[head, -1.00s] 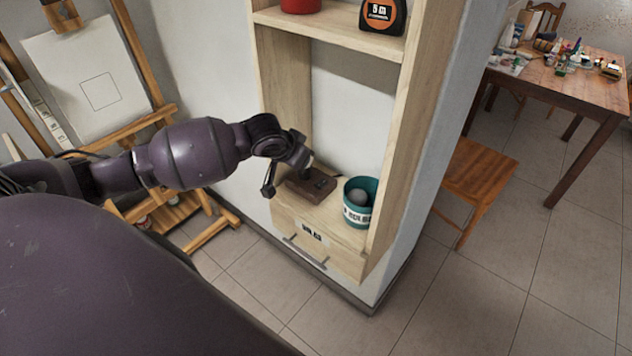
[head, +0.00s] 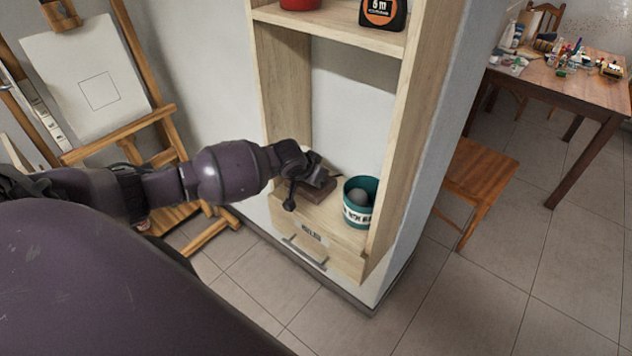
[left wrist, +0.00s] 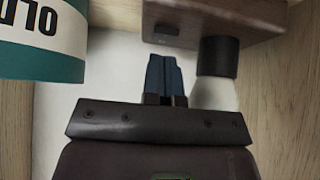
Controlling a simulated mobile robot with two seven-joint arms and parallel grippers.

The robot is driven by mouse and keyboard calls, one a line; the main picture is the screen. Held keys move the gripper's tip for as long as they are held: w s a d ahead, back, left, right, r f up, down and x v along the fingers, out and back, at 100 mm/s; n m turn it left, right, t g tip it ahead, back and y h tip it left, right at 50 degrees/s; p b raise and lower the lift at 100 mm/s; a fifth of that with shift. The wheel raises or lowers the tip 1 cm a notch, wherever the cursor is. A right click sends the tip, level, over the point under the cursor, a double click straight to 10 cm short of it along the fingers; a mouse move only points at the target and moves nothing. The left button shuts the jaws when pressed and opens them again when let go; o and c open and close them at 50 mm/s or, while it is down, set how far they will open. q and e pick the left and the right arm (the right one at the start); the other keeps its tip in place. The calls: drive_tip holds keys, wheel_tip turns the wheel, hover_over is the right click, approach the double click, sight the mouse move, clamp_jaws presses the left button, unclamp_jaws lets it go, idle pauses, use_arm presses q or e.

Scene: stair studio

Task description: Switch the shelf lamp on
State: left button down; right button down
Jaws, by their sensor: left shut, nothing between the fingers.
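The shelf lamp has a dark brown wooden base (head: 319,191) on the lower shelf, beside the teal pot. In the left wrist view its base (left wrist: 225,18) is at upper right, with a small dark switch (left wrist: 167,30), a black socket (left wrist: 218,57) and a pale bulb (left wrist: 214,92). The bulb looks unlit. My left gripper (left wrist: 164,62) is shut and empty, its fingertips close below the switch in that view; I cannot tell whether they touch. In the head view my left gripper (head: 324,174) covers part of the lamp. My right gripper is not in view.
A teal pot (head: 350,187) with a round grey thing in it stands right of the lamp; it also shows in the left wrist view (left wrist: 50,66). Shelf walls (head: 395,150) flank both. A tape measure (head: 383,12) sits above. A drawer (head: 335,258) is below, an easel (head: 160,130) left.

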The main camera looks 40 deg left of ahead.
use_arm(q)
drive_tip(key=shift+s+f, duration=0.15)
drive_tip(key=shift+f, duration=0.75)
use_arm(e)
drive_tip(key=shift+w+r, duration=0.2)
use_arm(q)
drive_tip(key=shift+f, duration=0.1)
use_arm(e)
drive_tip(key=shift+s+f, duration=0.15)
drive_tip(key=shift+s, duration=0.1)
use_arm(q)
drive_tip(key=shift+s+f, duration=0.1)
drive_tip(key=shift+f, duration=0.1)
drive_tip(key=shift+r+t, duration=0.1)
drive_tip(key=shift+t, duration=0.2)
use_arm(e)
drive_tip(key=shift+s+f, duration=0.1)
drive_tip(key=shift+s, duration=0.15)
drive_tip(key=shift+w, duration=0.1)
use_arm(q)
drive_tip(key=shift+r+p, duration=0.8)
drive_tip(key=shift+p, duration=0.15)
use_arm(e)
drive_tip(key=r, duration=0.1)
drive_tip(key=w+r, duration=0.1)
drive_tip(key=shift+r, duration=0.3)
